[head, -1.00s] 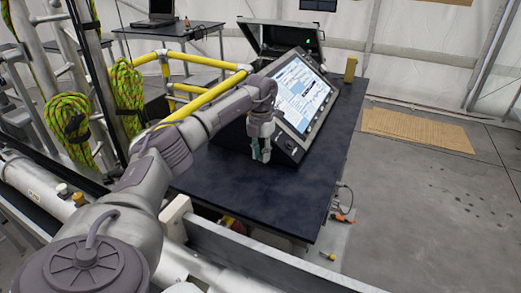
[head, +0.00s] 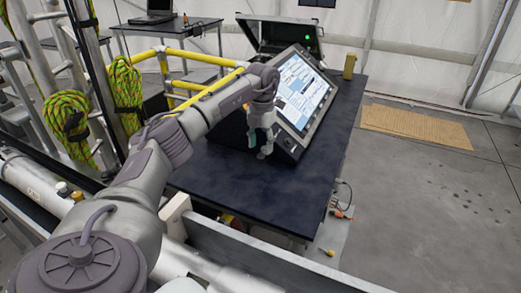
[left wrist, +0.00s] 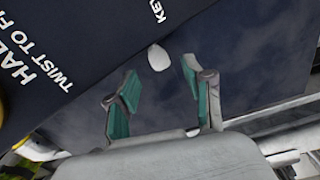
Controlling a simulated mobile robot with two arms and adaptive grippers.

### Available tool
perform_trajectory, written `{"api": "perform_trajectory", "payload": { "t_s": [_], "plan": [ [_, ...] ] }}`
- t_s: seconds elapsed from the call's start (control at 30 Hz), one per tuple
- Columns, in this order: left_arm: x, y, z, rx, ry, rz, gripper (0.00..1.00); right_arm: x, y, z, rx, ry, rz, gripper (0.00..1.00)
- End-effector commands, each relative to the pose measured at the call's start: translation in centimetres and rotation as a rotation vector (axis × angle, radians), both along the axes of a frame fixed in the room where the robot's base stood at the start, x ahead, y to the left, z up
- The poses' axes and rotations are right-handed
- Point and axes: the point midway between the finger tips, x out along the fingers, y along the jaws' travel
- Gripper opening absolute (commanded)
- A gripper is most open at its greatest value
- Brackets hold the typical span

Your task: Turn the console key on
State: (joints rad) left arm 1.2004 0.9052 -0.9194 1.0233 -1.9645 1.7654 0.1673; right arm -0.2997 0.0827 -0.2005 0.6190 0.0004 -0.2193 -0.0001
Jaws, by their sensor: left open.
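The console (head: 290,140) stands on the dark table with its lit, tilted screen (head: 304,92) facing right. My left gripper (head: 258,147) is at the console's lower front edge, below the screen. In the left wrist view its two green-padded fingers (left wrist: 160,84) are spread apart and empty. A small pale oval piece, which looks like the key (left wrist: 158,57), shows just beyond and between the fingertips, close to the printed letters "KE" on the dark panel (left wrist: 100,50). The fingers do not appear to touch it. In the head view the key is too small or hidden. My right gripper is not in view.
The dark table (head: 240,190) has free room in front of the console. Yellow rails (head: 185,88) and coiled green rope (head: 68,115) stand to the left. An open black case (head: 275,35) is behind the console. A yellow edge (left wrist: 3,110) shows at the wrist view's left.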

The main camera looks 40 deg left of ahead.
Motion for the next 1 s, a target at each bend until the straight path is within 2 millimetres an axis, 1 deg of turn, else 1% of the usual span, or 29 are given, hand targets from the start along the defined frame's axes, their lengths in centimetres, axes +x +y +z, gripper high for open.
{"api": "perform_trajectory", "payload": {
  "t_s": [0.03, 0.2, 0.3, 0.4, 0.5, 0.6, 1.0],
  "plan": [
    [0.1, 0.0, 1.3, 0.000, -0.005, 0.000, 0.52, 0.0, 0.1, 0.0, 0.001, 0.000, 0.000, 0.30],
    [0.2, -0.1, 5.0, 0.000, -0.005, 0.000, 0.52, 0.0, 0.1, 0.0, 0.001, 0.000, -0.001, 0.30],
    [0.2, -0.1, 6.8, 0.000, -0.004, 0.000, 0.52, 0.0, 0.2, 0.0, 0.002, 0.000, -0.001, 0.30],
    [0.3, -0.1, 8.2, 0.000, -0.002, -0.001, 0.52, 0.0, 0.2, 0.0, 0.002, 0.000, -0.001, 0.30],
    [0.2, -0.1, 9.0, 0.000, -0.001, 0.000, 0.52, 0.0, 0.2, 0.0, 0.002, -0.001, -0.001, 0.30],
    [0.2, -0.1, 9.3, 0.000, 0.001, 0.000, 0.52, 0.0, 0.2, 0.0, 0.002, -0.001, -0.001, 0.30],
    [0.2, -0.1, 9.4, 0.000, 0.001, 0.000, 0.52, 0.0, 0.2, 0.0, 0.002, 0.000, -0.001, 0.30]
  ]
}}
